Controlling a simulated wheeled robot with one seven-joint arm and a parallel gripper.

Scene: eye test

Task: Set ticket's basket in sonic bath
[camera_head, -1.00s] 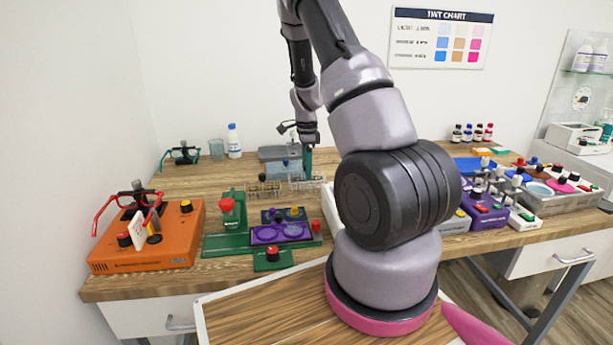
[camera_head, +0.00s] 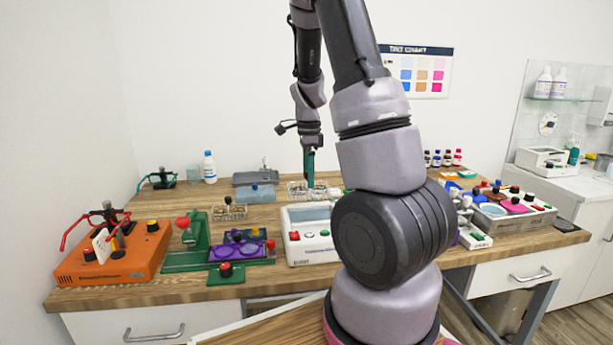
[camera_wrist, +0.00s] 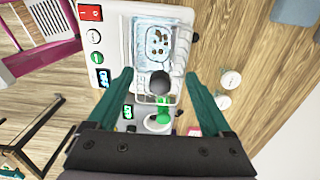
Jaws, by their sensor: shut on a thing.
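My gripper (camera_wrist: 159,78) has its two teal fingers on either side of a dark round knob on a clear wire basket (camera_wrist: 172,98), and is shut on that basket; the exact contact is unclear. In the head view, my gripper (camera_head: 309,182) points down at the wire baskets (camera_head: 297,190) behind a white bench device. The white device (camera_head: 312,243), which looks like the sonic bath, has red and green buttons. In the wrist view, a white housing (camera_wrist: 117,50) surrounds a pale tank (camera_wrist: 177,22) with small dark items visible in it.
Another wire basket (camera_head: 229,211) stands left of the white device. A green stand (camera_head: 197,245) and purple tray (camera_head: 238,250) are in front of it. A blue-grey bin (camera_head: 257,192) is behind. The right side is crowded with devices. Bare wood shows at back left.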

